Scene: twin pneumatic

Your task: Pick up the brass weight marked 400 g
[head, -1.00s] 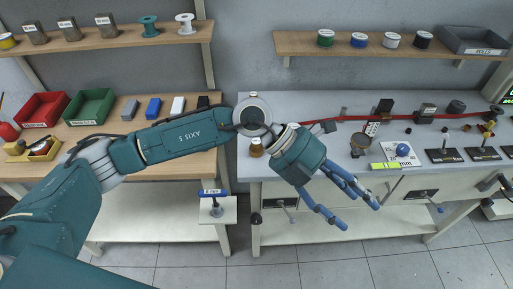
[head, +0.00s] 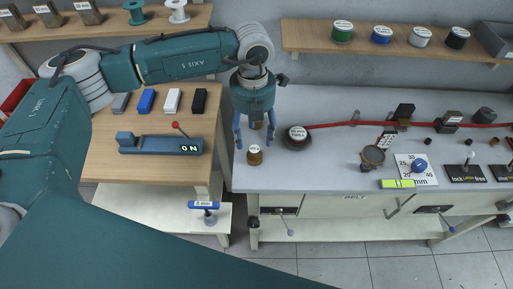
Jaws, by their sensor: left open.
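A small brass weight (head: 254,157) with a white label on top stands on the grey bench near its left front edge. Its label is too small to read. My left gripper (head: 255,138) points down, open, with one blue finger on each side, just behind this weight in the picture. A second brass-coloured piece (head: 257,125) shows partly between the fingers, mostly hidden by the gripper. I cannot tell whether the fingers touch either piece. My right gripper is not in view.
A dark round reel (head: 296,138) with a red strap stands close to the gripper's right. A magnifier-like stand (head: 373,157) is farther right. A blue device reading "ON" (head: 160,145) sits on the wooden table at left. The bench front between reel and stand is clear.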

